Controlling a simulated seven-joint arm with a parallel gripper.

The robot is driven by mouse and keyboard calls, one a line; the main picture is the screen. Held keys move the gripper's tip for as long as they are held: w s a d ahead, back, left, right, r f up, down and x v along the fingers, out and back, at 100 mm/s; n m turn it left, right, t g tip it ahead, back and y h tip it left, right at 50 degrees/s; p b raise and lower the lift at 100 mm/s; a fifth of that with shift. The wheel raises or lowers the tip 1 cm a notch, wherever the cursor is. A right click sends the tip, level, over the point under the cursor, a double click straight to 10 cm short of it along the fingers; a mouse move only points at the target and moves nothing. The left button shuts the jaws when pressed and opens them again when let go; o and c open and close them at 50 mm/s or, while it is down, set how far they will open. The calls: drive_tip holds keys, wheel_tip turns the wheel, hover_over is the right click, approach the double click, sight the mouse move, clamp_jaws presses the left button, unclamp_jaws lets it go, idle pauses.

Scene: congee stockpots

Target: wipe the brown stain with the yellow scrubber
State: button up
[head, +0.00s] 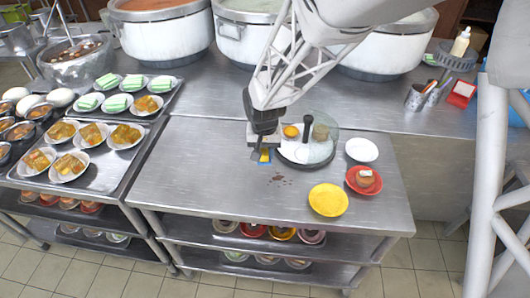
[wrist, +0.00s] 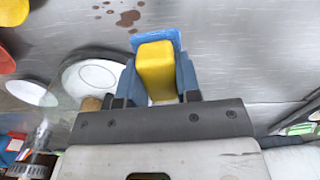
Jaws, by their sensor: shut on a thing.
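The yellow scrubber (wrist: 156,70) with a blue edge sits between the fingers of my gripper (wrist: 160,85), which is shut on it. In the head view my gripper (head: 262,152) is low over the steel table, and a little of the scrubber (head: 265,156) shows below it. I cannot tell whether the scrubber touches the table. The brown stain (head: 281,180) is a few spots on the table, just in front of the gripper and slightly right. It also shows in the wrist view (wrist: 128,18), beyond the scrubber's blue edge and a little left, apart from it.
A round tray with a clear lid (head: 322,158) stands close right of the gripper. A yellow plate (head: 328,200), a red plate (head: 364,181) with a brown item and a white plate (head: 362,149) stand farther right. The table's left front (head: 200,185) is bare. Large pots stand behind.

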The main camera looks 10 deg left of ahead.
drive_tip(key=shift+s, duration=0.15)
drive_tip(key=shift+s+f, duration=0.2)
drive_tip(key=shift+s, duration=0.05)
drive_tip(key=shift+f, duration=0.1)
idle(0.4)
